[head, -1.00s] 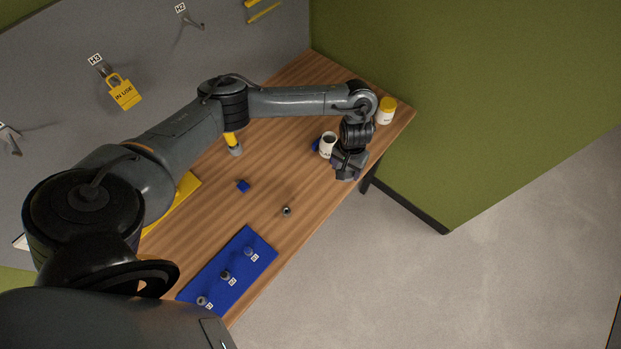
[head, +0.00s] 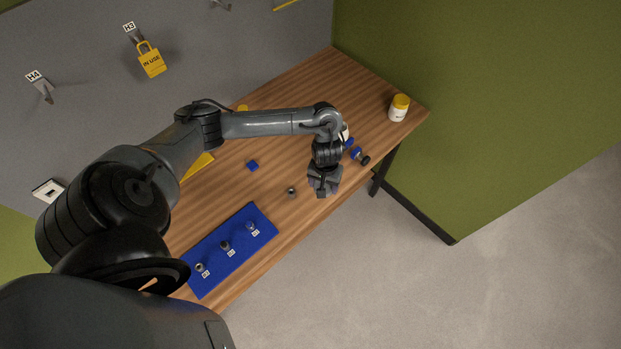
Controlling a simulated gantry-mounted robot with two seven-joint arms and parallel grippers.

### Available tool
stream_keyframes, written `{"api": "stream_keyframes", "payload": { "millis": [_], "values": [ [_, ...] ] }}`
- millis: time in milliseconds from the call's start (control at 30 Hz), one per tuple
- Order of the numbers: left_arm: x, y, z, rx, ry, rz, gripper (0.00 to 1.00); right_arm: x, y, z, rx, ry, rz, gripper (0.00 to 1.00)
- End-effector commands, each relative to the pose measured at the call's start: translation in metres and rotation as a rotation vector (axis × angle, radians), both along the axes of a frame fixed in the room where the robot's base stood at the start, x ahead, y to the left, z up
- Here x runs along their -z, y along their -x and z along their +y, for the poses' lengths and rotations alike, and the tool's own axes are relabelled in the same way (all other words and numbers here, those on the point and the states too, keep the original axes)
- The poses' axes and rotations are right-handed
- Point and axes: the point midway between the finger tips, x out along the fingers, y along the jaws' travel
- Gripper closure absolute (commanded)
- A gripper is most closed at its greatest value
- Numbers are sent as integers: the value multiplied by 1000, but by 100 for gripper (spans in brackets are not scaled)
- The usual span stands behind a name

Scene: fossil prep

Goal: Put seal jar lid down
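My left gripper (head: 322,189) points down near the front edge of the table, at its right part. I cannot make out whether its fingers are open or hold a lid. A white jar (head: 345,133) stands mostly hidden behind my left wrist. A white jar with a yellow lid (head: 399,107) stands upright at the far right corner of the table. No loose jar lid can be made out for certain. My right gripper is out of view.
A blue block (head: 252,165) and a small grey part (head: 291,191) lie left of the gripper. A blue mat (head: 213,261) holds small parts at the front.

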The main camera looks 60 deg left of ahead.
Motion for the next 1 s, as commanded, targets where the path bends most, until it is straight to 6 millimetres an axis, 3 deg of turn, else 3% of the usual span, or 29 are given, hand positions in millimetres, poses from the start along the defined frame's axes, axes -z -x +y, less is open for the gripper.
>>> {"api": "stream_keyframes", "payload": {
  "millis": [33,200,433,667,1000],
  "values": [
    [13,1,11,-6,-1,3,100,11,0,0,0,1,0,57],
    [35,1,46,-7,1,4,100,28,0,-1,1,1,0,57],
    [50,0,81,-2,1,4,100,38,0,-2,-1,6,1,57],
    [57,-1,92,1,1,1,100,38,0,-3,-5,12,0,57],
    [93,-1,91,0,1,2,100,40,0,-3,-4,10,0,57]
  ]
}}
